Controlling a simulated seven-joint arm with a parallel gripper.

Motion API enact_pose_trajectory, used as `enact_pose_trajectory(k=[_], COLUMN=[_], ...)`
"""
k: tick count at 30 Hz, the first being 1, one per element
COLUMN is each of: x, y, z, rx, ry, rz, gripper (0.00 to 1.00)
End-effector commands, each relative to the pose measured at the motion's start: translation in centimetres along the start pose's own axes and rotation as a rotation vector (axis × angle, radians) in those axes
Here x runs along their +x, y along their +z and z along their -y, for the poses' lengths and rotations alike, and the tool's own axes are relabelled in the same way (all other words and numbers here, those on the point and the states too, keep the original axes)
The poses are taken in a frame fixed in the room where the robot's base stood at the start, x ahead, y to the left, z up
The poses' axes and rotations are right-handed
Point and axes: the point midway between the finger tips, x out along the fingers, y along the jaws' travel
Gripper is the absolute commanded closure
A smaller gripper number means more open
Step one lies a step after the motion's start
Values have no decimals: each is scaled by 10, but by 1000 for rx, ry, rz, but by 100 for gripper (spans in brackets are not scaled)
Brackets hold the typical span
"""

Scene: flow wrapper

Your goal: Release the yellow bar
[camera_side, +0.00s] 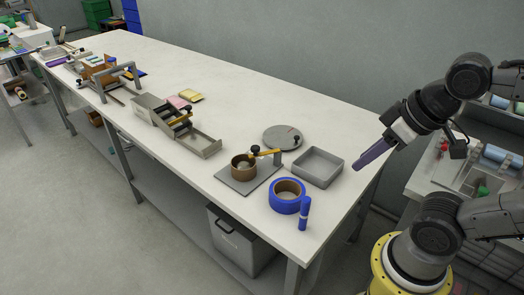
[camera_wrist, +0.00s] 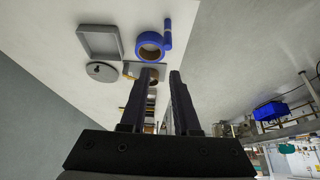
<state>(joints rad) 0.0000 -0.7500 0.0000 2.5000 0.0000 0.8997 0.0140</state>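A yellow bar (camera_side: 267,152) with a black knob lies over a brown ring (camera_side: 243,168) on a grey base plate (camera_side: 228,179), in the side view. Its right end meets a small grey post. In the wrist view my fingers partly hide this fixture, and the bar's state is too small to tell. A second yellow bar (camera_side: 180,118) with a black knob is on the grey drawer unit (camera_side: 153,112) farther left. My gripper (camera_side: 358,167) is in the air at the right, apart from both bars. The wrist view shows its fingertips (camera_wrist: 162,72) apart, with nothing held between them.
Yellow and pink pads lie behind the drawer unit. The table's back middle is clear.

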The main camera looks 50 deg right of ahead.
Motion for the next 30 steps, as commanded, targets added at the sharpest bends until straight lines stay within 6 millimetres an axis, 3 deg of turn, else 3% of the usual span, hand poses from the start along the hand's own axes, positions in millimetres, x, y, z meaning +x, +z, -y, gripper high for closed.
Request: enact_pose_trajectory(k=[1,4,5,9,14,20,24,30], x=[0,-2,-4,-8,6,43,80,138], y=[-1,-7,-13,-48,-97,-150,-177,-195], z=[0,-2,-4,-12,-19,-22,-20,-14], rx=[18,84,109,247,376,480,517,509], ry=[0,9,13,46,83,123,150,187], rz=[-3,-28,-45,-99,-114,-99,-70,-2], gripper=[81,99,100,100,100,100,100,100])
